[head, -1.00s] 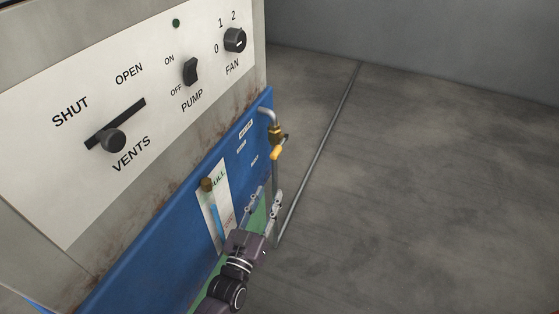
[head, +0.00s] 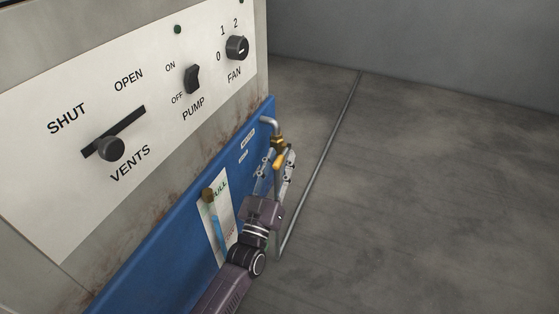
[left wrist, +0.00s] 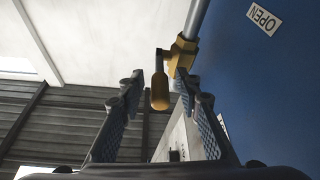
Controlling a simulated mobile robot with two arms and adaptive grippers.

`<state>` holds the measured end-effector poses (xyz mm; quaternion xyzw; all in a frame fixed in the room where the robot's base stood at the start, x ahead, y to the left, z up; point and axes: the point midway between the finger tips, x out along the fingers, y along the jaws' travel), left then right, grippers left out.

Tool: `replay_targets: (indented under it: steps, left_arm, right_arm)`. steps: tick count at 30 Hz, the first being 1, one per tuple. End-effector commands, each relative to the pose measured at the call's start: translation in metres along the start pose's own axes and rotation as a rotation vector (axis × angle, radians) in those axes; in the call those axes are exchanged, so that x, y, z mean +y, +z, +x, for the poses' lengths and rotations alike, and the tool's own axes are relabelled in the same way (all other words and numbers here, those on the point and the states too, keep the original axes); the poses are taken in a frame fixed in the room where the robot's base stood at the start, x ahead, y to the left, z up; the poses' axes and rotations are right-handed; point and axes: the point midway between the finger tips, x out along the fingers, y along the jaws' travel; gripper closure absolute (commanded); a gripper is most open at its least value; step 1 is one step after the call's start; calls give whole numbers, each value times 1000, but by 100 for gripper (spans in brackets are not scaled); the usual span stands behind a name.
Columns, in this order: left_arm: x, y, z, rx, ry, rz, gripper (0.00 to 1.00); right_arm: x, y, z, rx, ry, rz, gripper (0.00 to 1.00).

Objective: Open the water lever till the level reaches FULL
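The yellow water lever (head: 280,161) hangs from a brass valve (head: 277,141) on a grey pipe at the blue panel's right edge. In the left wrist view the lever (left wrist: 160,92) hangs between my open fingers, near their tips, with no clear grip on it. The valve body (left wrist: 182,53) is just beyond. My left gripper (head: 277,158) is open at the lever in the head view. The level gauge (head: 217,228) shows a blue column below a green FULL mark (head: 221,188); its lower part is partly hidden. My right gripper is not in view.
The white panel (head: 60,190) above carries the VENTS slider (head: 111,148), PUMP switch (head: 192,79) and FAN knob (head: 237,47). An OPEN label (left wrist: 264,19) is on the blue panel (head: 150,262).

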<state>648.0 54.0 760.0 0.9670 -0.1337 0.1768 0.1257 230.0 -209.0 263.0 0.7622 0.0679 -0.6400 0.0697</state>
Motion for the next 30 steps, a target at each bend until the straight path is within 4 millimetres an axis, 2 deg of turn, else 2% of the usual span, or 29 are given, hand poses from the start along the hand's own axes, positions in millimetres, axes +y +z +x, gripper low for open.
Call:
replay_targets:
  steps: [5,13,30]
  left_arm:
    - [0,0,0,0,0,0,71]
    - [0,0,0,-1,0,1,100]
    - [0,2,-1,6,2,1,100]
  right_arm:
    - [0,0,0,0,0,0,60]
    - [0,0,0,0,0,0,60]
    - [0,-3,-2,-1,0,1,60]
